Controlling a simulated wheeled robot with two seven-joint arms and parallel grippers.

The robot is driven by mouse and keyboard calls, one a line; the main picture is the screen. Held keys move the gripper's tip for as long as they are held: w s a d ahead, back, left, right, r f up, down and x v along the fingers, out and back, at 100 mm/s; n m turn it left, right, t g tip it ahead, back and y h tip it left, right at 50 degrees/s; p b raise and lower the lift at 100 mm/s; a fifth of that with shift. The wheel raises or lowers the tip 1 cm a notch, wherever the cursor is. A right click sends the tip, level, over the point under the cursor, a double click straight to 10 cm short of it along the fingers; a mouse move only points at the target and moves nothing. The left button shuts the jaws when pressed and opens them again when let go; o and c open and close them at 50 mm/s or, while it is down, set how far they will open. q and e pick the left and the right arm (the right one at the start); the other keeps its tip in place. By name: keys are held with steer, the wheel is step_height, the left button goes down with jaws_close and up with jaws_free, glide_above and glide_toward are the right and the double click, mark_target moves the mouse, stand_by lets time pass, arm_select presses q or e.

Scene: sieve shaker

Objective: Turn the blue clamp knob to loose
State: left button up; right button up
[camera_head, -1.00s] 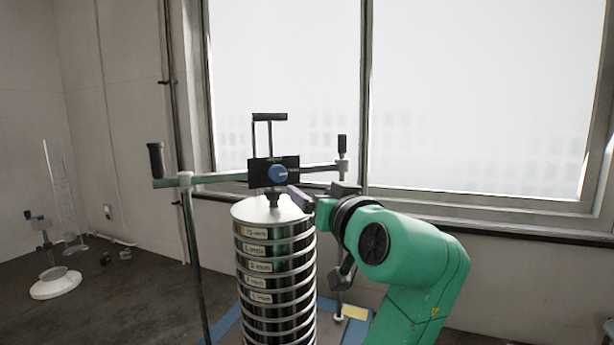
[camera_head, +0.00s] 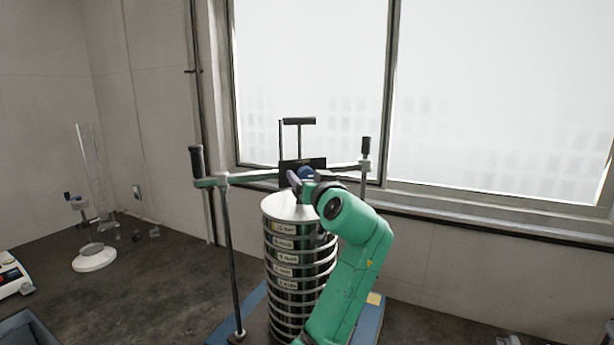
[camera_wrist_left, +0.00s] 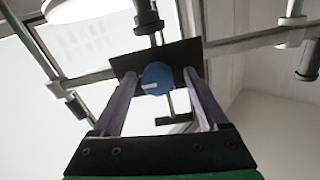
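The blue clamp knob (camera_head: 305,171) sits on a black plate (camera_head: 318,162) on the clamp bar above the sieve stack (camera_head: 290,212). In the head view my arm partly hides the knob. In the left wrist view the round knob (camera_wrist_left: 157,77) shows a white pointer mark towards the picture's left. My left gripper (camera_wrist_left: 160,75) is open, with one finger on each side of the knob and a small gap visible on both sides. In the head view the left gripper (camera_head: 300,180) is at the plate's front. My right gripper is not in view.
Side posts (camera_head: 231,260) hold the clamp bar, with black handles (camera_head: 196,160) at its ends. The shaker stands on a blue-edged base (camera_head: 370,325). Glassware on a white round foot (camera_head: 94,258) stands at the left. A window is behind.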

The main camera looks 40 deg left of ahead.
arm_select(q)
steer(key=c, duration=0.5)
steer(key=shift+w, duration=0.15)
jaws_close()
steer(key=shift+f+n+b, duration=0.3)
steer(key=shift+n+b, duration=0.3)
steer(key=shift+b, duration=0.45)
steer(key=n+b, duration=0.5)
steer(key=b, duration=0.2)
steer(key=shift+d+n, duration=0.1)
steer(key=shift+n, duration=0.3)
steer(key=n+b, duration=0.2)
steer(key=shift+w+r+n, duration=0.1)
steer(key=shift+n, duration=0.3)
steer(key=n+b, duration=0.1)
steer(key=n, duration=0.1)
steer(key=shift+n, duration=0.4)
steer(key=n+b, duration=0.1)
steer(key=n, duration=0.1)
steer(key=shift+r+n+y, duration=0.15)
steer(key=shift+n+y, duration=0.15)
steer(key=shift+r+n+g+b, duration=0.15)
steer(key=shift+n+g+b, duration=0.2)
steer(key=shift+n, duration=1.25)
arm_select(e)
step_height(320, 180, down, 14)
